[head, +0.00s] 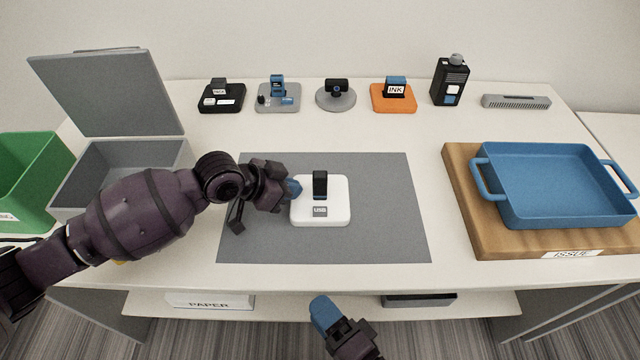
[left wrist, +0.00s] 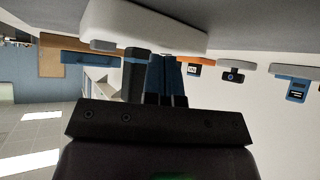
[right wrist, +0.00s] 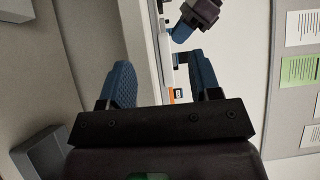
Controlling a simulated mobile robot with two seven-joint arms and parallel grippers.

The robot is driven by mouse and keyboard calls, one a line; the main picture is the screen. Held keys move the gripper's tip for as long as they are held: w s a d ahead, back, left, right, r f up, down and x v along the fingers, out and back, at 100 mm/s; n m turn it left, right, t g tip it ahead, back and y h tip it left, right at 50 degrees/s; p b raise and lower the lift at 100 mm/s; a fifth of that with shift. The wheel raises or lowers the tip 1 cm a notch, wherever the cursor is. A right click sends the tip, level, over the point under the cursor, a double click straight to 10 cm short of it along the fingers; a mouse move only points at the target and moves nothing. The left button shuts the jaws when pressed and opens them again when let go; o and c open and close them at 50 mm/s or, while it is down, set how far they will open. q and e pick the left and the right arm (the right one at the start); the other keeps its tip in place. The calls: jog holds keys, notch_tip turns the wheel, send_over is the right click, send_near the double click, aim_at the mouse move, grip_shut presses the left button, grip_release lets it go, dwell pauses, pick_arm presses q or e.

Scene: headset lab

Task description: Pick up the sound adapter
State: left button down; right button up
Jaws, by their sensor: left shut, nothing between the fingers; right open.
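A small upright black stick (head: 320,184), which I take to be the sound adapter, stands on a white block (head: 338,210) with a label reading USB, on the grey mat. My left gripper (head: 292,189) is shut and empty, its blue fingertips at the left edge of the block, beside the stick. In the left wrist view the shut fingers (left wrist: 167,78) appear beside the black stick (left wrist: 135,75), under the inverted white block (left wrist: 150,25); contact cannot be told. My right gripper (head: 325,312) is low, before the table's front edge, and its fingers are open and empty in the right wrist view (right wrist: 160,80).
A grey lidded box (head: 85,180) and green bin (head: 30,180) stand left. A blue tray (head: 550,185) lies on a wooden board (head: 465,225) at right. Several devices, including a webcam (head: 336,92) and an orange stand (head: 393,98), line the back. The mat's right side (head: 395,210) is clear.

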jog(key=w+a+r+n+y, duration=0.3)
jog(key=w+r+n+y, duration=0.1)
jog(key=r+n+y, duration=0.5)
notch_tip(320, 180, up, 9)
jog(key=m+g+h, duration=1.5)
jog(key=m+h, duration=0.2)
jog(key=h, duration=0.3)
send_over(320, 174)
jog(key=shift+s+a+f, duration=0.15)
jog(key=shift+s+a, duration=0.3)
jog(key=shift+t, duration=0.3)
jog(key=f, duration=0.5)
jog(key=shift+w+d+f, duration=0.3)
jog(key=shift+w+f, duration=0.05)
jog(key=shift+w, duration=0.05)
jog(key=shift+d+f, duration=0.15)
jog(key=shift+f, duration=2.95)
